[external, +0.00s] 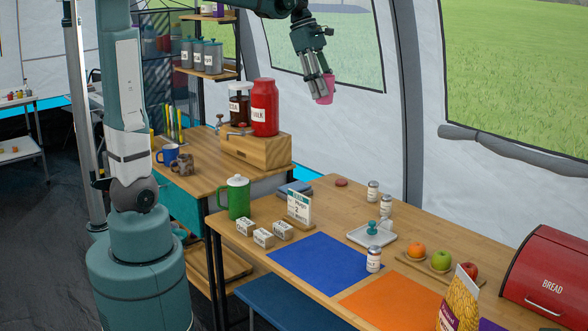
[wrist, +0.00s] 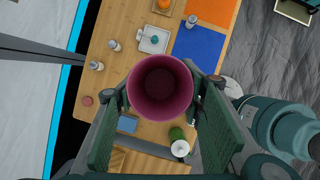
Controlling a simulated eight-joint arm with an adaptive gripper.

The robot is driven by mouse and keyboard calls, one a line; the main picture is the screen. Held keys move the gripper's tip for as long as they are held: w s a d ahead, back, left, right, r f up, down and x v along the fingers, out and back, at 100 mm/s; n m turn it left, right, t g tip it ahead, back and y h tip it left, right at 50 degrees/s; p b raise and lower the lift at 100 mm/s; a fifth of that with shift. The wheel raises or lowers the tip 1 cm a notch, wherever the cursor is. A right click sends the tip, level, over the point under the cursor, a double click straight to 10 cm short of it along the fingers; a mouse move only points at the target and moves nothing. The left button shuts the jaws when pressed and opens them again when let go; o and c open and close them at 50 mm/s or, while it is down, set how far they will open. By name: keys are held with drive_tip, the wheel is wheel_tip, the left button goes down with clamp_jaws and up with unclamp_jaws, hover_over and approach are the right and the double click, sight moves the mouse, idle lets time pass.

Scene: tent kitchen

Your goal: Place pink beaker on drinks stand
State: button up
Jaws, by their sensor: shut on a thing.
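The pink beaker (external: 326,91) is held in my gripper (external: 317,86), high above the table. In the wrist view the beaker (wrist: 160,87) sits between the two green fingers of my gripper (wrist: 160,97), its open mouth facing the camera; it looks empty. The likely drinks stand is a wooden box (external: 257,152) on the side counter, bearing a red milk jar (external: 265,107) and a dark brown jar (external: 238,105). My gripper is to the right of and a little higher than this box in the external view. The box is not clearly seen in the wrist view.
A green jug (external: 237,197), a small sign (external: 299,206) and white blocks (external: 263,238) stand on the long table. Blue (external: 170,155) and brown mugs (external: 182,164) are on the counter. A white tray (external: 371,236), fruit and a red bread bin (external: 549,273) lie right.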

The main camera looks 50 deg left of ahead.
drive_tip(key=w+a+n+t, duration=0.1)
drive_tip(key=w+a+n, duration=0.15)
drive_tip(key=a, duration=0.85)
drive_tip(key=w+a+n, duration=0.2)
drive_tip(key=w+a, duration=0.1)
drive_tip(key=a, duration=0.9)
drive_tip(key=s+a+n+t+y+p, duration=0.1)
drive_tip(key=s+a+n+y, duration=0.15)
drive_tip(key=a, duration=2.15)
drive_tip(key=s+a+f+n+y+p, duration=0.1)
drive_tip(key=s+a+n, duration=0.2)
drive_tip(key=s+a, duration=0.8)
drive_tip(key=s+a+f+n+t, duration=0.15)
drive_tip(key=s+a, duration=0.45)
drive_tip(key=a, duration=1.1)
drive_tip(key=s+a+n+y+p, duration=0.1)
drive_tip(key=s+a+n, duration=0.2)
drive_tip(key=s+a, duration=0.8)
drive_tip(key=w+a+f, duration=0.1)
drive_tip(key=f, duration=1.2)
drive_tip(key=w+a+f, duration=0.1)
drive_tip(key=a+f, duration=0.1)
drive_tip(key=f, duration=1.1)
drive_tip(key=shift+w+a, duration=0.15)
drive_tip(key=shift+w, duration=0.1)
drive_tip(key=shift+f+b, duration=0.65)
drive_tip(key=shift+f, duration=2.45)
